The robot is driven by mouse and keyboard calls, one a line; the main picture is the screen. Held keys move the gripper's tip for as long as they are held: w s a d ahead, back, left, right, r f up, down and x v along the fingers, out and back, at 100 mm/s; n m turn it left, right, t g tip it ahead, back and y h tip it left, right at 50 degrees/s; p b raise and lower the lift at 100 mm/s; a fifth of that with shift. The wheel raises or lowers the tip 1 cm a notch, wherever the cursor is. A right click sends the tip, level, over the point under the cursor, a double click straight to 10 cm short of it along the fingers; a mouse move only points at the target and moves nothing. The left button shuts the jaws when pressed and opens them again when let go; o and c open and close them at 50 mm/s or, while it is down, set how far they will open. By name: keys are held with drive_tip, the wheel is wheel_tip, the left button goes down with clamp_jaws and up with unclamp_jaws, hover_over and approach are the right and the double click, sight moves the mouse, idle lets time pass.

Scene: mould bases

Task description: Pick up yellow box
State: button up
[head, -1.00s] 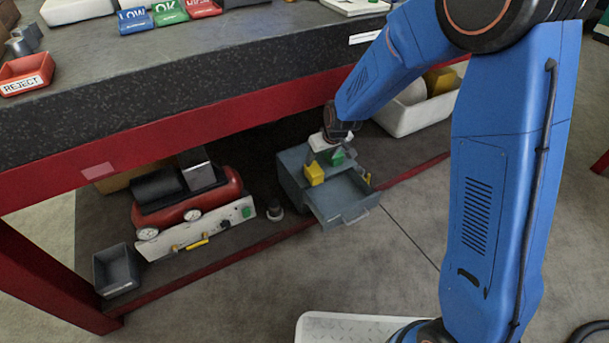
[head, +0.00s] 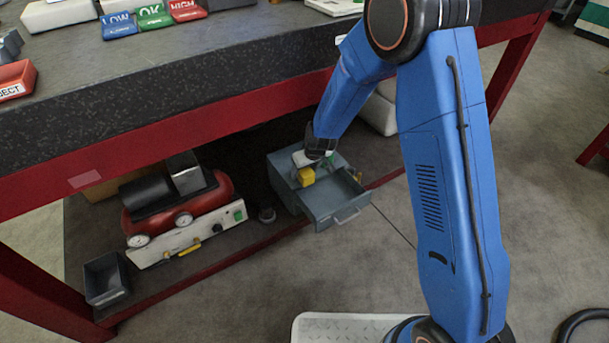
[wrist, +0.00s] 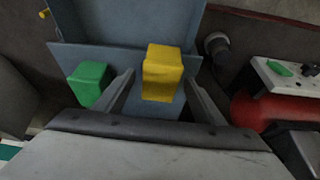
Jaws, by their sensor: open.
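The yellow box (head: 306,176) sits on top of the grey drawer cabinet (head: 325,218) under the bench. In the wrist view the yellow box (wrist: 162,73) stands between the two open fingers of my gripper (wrist: 160,88), with a gap visible on its left. I cannot tell whether the right finger touches it. A green box (wrist: 88,82) stands just outside the left finger in the wrist view.
The cabinet's drawer is pulled open, its handle (head: 348,216) facing front. A red compressor (head: 180,205) and a small grey bin (head: 105,279) stand to the left on the lower shelf. The red bench beam (head: 220,120) runs overhead. A white bin (head: 381,112) lies behind my arm.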

drive_tip(key=shift+w+a+f, duration=0.15)
drive_tip(key=shift+w+f, duration=0.05)
drive_tip(key=shift+f, duration=0.4)
drive_tip(key=c, duration=1.3)
drive_tip(key=shift+r, duration=0.15)
